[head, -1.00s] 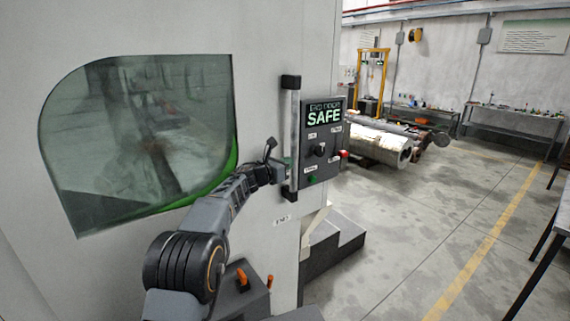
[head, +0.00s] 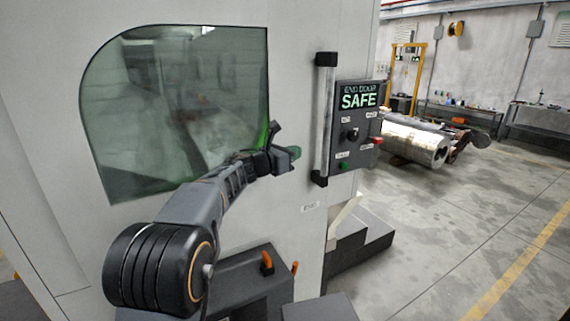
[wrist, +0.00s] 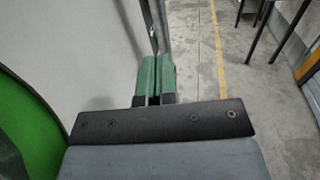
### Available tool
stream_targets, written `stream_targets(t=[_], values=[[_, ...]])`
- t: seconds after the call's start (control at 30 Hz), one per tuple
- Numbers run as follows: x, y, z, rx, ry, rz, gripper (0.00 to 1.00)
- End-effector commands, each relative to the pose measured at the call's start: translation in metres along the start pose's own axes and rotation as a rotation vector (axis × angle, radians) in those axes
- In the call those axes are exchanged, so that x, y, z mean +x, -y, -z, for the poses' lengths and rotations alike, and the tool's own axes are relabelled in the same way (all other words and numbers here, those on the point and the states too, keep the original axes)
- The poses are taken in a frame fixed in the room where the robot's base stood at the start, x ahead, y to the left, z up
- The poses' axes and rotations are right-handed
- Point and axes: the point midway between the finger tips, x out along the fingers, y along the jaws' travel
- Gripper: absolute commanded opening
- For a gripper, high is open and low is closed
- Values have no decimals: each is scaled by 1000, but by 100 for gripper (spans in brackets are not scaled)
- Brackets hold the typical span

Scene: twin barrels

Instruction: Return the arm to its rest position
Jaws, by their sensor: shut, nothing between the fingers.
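My gripper (head: 293,153) is in front of the grey machine door, to the left of the vertical door handle (head: 325,118) and apart from it in the picture. My arm reaches up to it from the lower left, bent and extended. In the wrist view the green fingers (wrist: 157,76) are side by side and shut, with nothing between them. The control panel (head: 357,125) right of the handle shows a lit "SAFE" sign, a dark knob, and red and green buttons.
A door window (head: 180,110) lies behind the arm. Dark steps (head: 360,240) stand at the machine's base. A large metal cylinder (head: 413,144) and workbenches (head: 455,117) are farther back. The concrete floor (head: 440,225) to the right is clear.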

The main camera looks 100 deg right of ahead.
Motion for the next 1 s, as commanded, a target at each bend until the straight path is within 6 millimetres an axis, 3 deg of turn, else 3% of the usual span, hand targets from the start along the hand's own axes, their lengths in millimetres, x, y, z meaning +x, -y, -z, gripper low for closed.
stream_targets(t=[0.1, 0.3, 0.57, 0.7, 0.77, 0.87, 1.0], values=[[-16, 0, 2, 1, -1, 0, 0], [-30, 0, 1, 1, -1, 0, 0], [-34, -1, 1, 0, -2, -2, 0], [-34, 0, 5, 142, -22, 8, 0], [-35, 5, 29, 283, -100, 41, 0], [-52, 18, 81, 547, -270, 147, 0], [-134, -4, 130, 875, -514, 239, 0]])
